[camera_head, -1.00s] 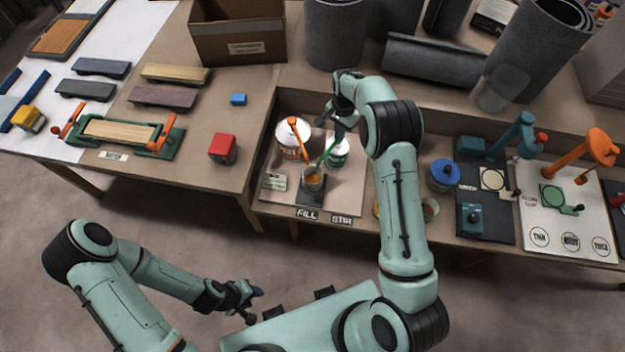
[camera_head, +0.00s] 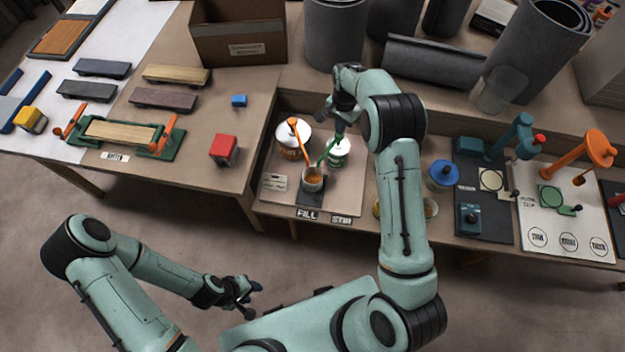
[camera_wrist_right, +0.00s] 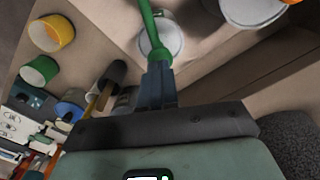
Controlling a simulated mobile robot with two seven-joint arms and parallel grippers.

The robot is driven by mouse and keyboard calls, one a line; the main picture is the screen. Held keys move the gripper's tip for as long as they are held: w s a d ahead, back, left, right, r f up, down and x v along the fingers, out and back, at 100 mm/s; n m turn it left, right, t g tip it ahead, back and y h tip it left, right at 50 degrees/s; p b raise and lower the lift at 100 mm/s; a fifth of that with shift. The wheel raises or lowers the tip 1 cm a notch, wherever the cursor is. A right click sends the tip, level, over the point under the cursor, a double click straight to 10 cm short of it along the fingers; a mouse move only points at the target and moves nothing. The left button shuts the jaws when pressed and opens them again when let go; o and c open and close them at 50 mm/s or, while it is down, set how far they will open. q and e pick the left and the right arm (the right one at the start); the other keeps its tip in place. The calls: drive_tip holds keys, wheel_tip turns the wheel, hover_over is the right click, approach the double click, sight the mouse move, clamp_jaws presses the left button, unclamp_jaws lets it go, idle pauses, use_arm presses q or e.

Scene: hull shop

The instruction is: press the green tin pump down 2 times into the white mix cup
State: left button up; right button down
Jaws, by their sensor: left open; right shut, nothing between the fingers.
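The green tin (camera_head: 339,154) is white with a green band and stands on the bench tray. Its green pump (camera_head: 328,152) slants down left to the small white mix cup (camera_head: 312,181), which holds something orange and sits on a dark pad. My right gripper (camera_head: 338,119) is shut and empty at the top of the green pump; contact is unclear. In the right wrist view its fingers (camera_wrist_right: 158,80) cover part of the green pump (camera_wrist_right: 147,18). My left gripper (camera_head: 250,291) is open and empty, low in front of the bench.
A white tin (camera_head: 292,148) with an orange pump (camera_head: 297,132) stands left of the green tin, its spout also reaching the cup. A blue-lidded tin (camera_head: 443,174) stands right of my right arm. A red block (camera_head: 223,150) is on the left bench.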

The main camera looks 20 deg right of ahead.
drive_tip(key=shift+f, duration=0.1)
idle(0.3)
use_arm(q)
drive_tip(key=shift+s+f, duration=0.35)
use_arm(e)
drive_tip(key=shift+f, duration=1.35)
use_arm(q)
drive_tip(key=shift+w+r, duration=0.65)
use_arm(e)
drive_tip(key=shift+r, duration=1.45)
drive_tip(key=shift+r+p, duration=0.65)
drive_tip(key=shift+r, duration=0.85)
use_arm(q)
drive_tip(key=w+r, duration=0.1)
drive_tip(key=w+r+p, duration=0.1)
drive_tip(key=shift+w+r+t, duration=0.2)
drive_tip(key=shift+w+t, duration=0.1)
drive_tip(key=shift+w, duration=0.1)
use_arm(e)
wheel_tip(320, 180, up, 3)
drive_tip(key=shift+r, duration=0.1)
